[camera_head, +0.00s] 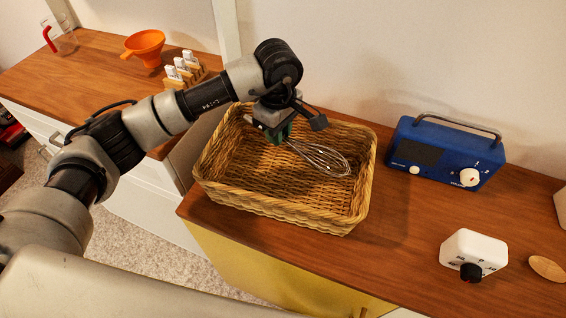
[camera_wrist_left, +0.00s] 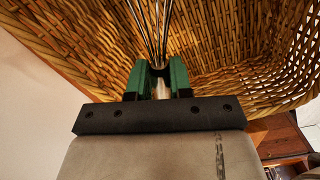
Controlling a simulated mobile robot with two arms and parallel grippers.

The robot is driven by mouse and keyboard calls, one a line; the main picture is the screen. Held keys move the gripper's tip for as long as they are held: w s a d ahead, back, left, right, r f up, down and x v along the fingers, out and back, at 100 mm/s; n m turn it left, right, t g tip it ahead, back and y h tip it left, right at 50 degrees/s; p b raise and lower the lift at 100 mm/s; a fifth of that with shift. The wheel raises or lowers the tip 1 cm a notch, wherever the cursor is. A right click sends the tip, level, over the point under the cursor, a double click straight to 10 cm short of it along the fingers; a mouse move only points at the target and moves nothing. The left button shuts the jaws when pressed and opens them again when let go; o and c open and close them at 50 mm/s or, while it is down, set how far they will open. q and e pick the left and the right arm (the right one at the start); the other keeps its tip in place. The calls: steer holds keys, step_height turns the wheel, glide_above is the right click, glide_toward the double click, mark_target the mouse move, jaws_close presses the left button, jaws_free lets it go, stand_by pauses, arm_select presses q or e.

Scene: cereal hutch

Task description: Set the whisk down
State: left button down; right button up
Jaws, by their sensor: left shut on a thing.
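The whisk (camera_head: 322,157) has a silver wire head and is held over the wicker basket (camera_head: 290,214), its wires pointing right in the head view. I cannot tell whether the wires touch the basket. My left gripper (camera_head: 277,135) is over the back left part of the basket and shut on the whisk's handle. In the left wrist view the green fingers (camera_wrist_left: 159,77) are closed around the handle, and the whisk's wires (camera_wrist_left: 151,25) run away toward the basket weave (camera_wrist_left: 230,50). Much of the handle is hidden by the fingers. My right gripper is not seen.
The basket stands on a wooden counter (camera_head: 412,236). A blue radio (camera_head: 440,150) and a white timer (camera_head: 473,252) with a black knob stand to its right. An orange funnel (camera_head: 145,46) and a rack of small white-topped jars (camera_head: 184,66) stand on the left counter. The basket floor looks empty.

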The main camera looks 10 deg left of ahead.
mark_target(279, 160)
arm_select(q)
step_height(279, 160, down, 6)
steer(key=shift+f, duration=0.4)
steer(key=shift+f, duration=0.1)
steer(key=c, duration=1.5)
jaws_free()
steer(key=o, duration=0.5)
